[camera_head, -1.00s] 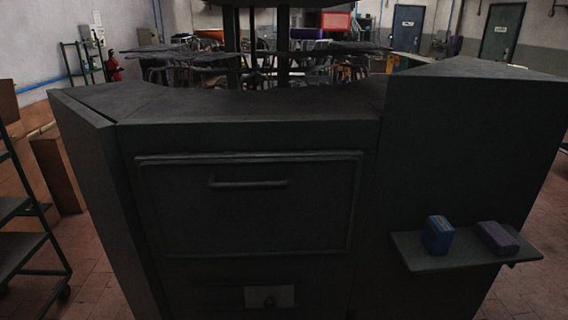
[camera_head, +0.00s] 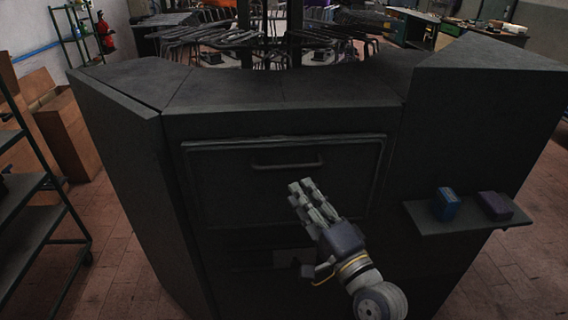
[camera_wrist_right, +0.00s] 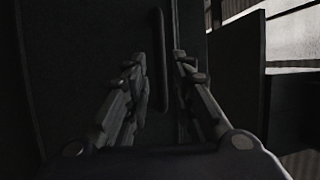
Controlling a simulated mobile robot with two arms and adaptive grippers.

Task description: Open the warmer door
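The warmer door (camera_head: 225,190) is a dark flat panel in a raised frame on the front of the dark cabinet, and it is shut. Its bar handle (camera_head: 287,165) runs across the upper part of the door. My right gripper (camera_head: 304,188) is in front of the door, its fingertips just below the handle in the head view. In the right wrist view, the gripper (camera_wrist_right: 160,64) is open, and the handle (camera_wrist_right: 159,45) shows between and beyond its fingers. I see no contact with the handle. My left gripper is not in view.
A small shelf (camera_head: 460,225) juts from the cabinet's right side, holding a blue box (camera_head: 447,204) and a purple box (camera_head: 495,206). A dark wheeled rack (camera_head: 35,215) stands at the left, near brown boxes (camera_head: 75,130). The floor between rack and cabinet is clear.

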